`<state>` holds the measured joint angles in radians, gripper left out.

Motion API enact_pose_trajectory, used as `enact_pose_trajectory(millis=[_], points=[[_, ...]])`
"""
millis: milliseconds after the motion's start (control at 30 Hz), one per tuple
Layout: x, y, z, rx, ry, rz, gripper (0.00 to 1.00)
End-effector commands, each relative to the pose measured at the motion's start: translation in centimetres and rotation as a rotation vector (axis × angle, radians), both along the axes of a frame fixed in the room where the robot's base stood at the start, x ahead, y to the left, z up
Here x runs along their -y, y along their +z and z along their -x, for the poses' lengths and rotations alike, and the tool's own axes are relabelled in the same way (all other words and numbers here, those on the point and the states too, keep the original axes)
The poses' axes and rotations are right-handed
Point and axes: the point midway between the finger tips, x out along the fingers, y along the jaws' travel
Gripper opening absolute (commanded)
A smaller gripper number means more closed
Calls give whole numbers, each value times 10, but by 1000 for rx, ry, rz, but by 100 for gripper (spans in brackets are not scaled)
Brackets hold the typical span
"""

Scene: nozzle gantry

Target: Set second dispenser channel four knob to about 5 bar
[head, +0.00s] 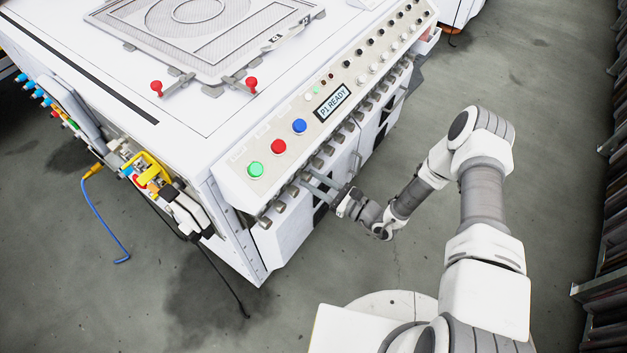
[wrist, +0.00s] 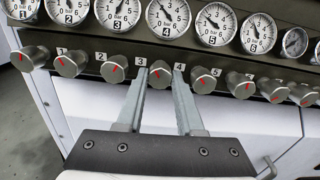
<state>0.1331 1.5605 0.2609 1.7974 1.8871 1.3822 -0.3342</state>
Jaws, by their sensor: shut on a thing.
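The channel four knob (wrist: 160,72) is a metal cylinder with a red mark, between the printed 3 and 4 in the wrist view. My gripper (wrist: 160,78) reaches up to it with one finger on each side and is shut on it. The gauge labelled 4 (wrist: 168,17) sits just above; its needle points up and to the left, too small to read exactly. In the head view my gripper (head: 307,180) meets the knob row on the front of the white machine (head: 215,150); the fingers partly hide the held knob there.
Similar knobs stand close on both sides, one to the left (wrist: 118,75) and one to the right (wrist: 203,80). The control panel (head: 285,125) with green, red and blue buttons and a "P1 READY" display (head: 332,102) is above. Open floor (head: 410,250) lies in front.

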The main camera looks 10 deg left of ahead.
Motion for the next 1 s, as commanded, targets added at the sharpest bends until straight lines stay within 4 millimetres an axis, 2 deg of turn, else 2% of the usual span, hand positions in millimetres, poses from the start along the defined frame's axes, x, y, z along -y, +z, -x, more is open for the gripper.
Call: enact_pose_trajectory(millis=[267, 467, 1000], points=[[0, -1, 0, -29, -1, -12, 0], [1, -1, 0, -118, -3, -49, 0], [1, -1, 0, -568, -3, -235, 0]])
